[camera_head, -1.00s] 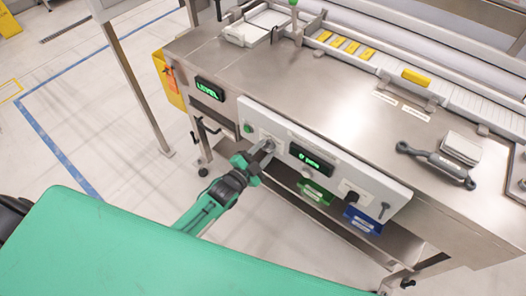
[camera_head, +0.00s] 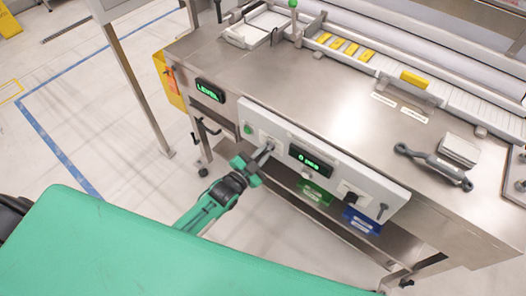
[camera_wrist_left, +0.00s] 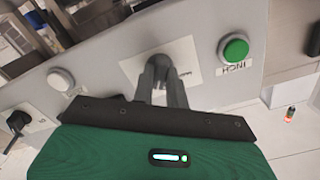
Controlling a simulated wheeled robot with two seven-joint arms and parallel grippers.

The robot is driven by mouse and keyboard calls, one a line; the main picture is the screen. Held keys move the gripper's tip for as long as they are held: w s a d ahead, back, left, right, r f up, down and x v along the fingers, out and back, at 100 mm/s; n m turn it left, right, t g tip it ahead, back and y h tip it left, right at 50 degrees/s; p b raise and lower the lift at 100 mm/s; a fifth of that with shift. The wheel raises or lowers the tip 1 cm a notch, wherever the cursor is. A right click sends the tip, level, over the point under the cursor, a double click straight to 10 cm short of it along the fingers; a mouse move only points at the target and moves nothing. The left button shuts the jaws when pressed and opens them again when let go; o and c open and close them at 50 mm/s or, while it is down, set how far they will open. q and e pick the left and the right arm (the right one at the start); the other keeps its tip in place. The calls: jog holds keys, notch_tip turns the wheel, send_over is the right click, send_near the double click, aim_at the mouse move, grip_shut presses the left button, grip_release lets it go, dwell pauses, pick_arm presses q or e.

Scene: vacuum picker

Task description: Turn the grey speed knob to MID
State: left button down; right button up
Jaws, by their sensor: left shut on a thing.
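The grey speed knob (camera_wrist_left: 159,65) sits on a white label plate on the light control panel (camera_head: 388,175). My left gripper (camera_head: 267,150) is at this knob, near the panel's left end. In the left wrist view its two fingers (camera_wrist_left: 161,76) are shut on the knob, one on each side. The fingers and the gripper body hide much of the knob and part of its label, so I cannot read its pointer or marks. My right gripper is not in view.
A green INCH button (camera_wrist_left: 235,49) is beside the knob. A lit green display (camera_head: 311,161), a white button (camera_head: 305,174) and a black knob (camera_head: 351,198) lie to the right. Green (camera_head: 314,192) and blue (camera_head: 361,221) bins sit below. Open floor is at left.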

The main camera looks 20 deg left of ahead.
pick_arm(q)
jog(key=n, duration=0.2)
jog(key=shift+n+p, duration=0.3)
jog(key=shift+p, duration=0.05)
jog(key=n, duration=0.2)
jog(key=shift+n+p, duration=0.3)
jog(key=shift+n, duration=0.1)
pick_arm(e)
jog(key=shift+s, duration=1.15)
pick_arm(q)
jog(key=shift+n, duration=0.4)
jog(key=shift+f, duration=0.1)
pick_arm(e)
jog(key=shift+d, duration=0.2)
pick_arm(q)
jog(key=c, duration=1.4)
grip_release()
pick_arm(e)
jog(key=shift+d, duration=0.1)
